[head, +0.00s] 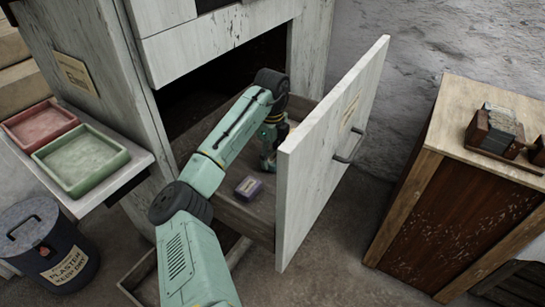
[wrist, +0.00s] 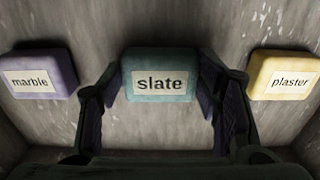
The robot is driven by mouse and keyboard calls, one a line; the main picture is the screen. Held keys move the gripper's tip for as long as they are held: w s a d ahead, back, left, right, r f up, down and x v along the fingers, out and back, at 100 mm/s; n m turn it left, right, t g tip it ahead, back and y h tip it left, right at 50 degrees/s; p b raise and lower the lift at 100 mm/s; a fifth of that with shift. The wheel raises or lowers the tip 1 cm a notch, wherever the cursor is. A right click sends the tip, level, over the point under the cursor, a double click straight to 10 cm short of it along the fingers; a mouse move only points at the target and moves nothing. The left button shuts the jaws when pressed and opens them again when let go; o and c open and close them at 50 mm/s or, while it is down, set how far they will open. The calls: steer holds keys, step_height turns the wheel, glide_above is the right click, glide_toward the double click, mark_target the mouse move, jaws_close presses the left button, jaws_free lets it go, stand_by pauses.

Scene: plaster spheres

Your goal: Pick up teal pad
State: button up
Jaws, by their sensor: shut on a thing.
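The teal pad (wrist: 159,66) carries a pale label reading "slate" and sits between the two dark fingers of my gripper (wrist: 160,86) in the wrist view. The fingers are shut on its left and right sides. In the head view my gripper (head: 268,158) is down inside the open drawer, and the teal pad cannot be made out there. I cannot tell whether the pad still touches the drawer floor.
A purple pad labelled "marble" (wrist: 38,77) lies to the left and a yellow pad labelled "plaster" (wrist: 285,80) to the right. The drawer front (head: 330,150) stands close beside my arm. Red (head: 40,126) and green (head: 80,160) trays sit on a shelf at left.

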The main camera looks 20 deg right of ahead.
mark_target(272, 156)
step_height(272, 156, up, 3)
steer(key=shift+r, duration=0.1)
steer(key=s+a, duration=0.1)
steer(key=s, duration=0.3)
steer(key=s+a+r, duration=0.1)
steer(key=s+a, duration=0.1)
steer(key=s, duration=0.3)
steer(key=s+a, duration=0.2)
steer(key=s, duration=0.2)
steer(key=shift+s+a+r, duration=0.2)
steer(key=shift+s+a, duration=0.05)
steer(key=shift+s, duration=0.05)
steer(key=shift+s+a, duration=0.25)
steer(key=shift+s, duration=0.4)
steer(key=shift+o, duration=1.4)
steer(key=c, duration=0.4)
steer(key=o, duration=0.4)
steer(key=c, duration=0.6)
steer(key=shift+w+r+p, duration=0.1)
steer(key=shift+r+p, duration=0.15)
steer(key=shift+p, duration=0.05)
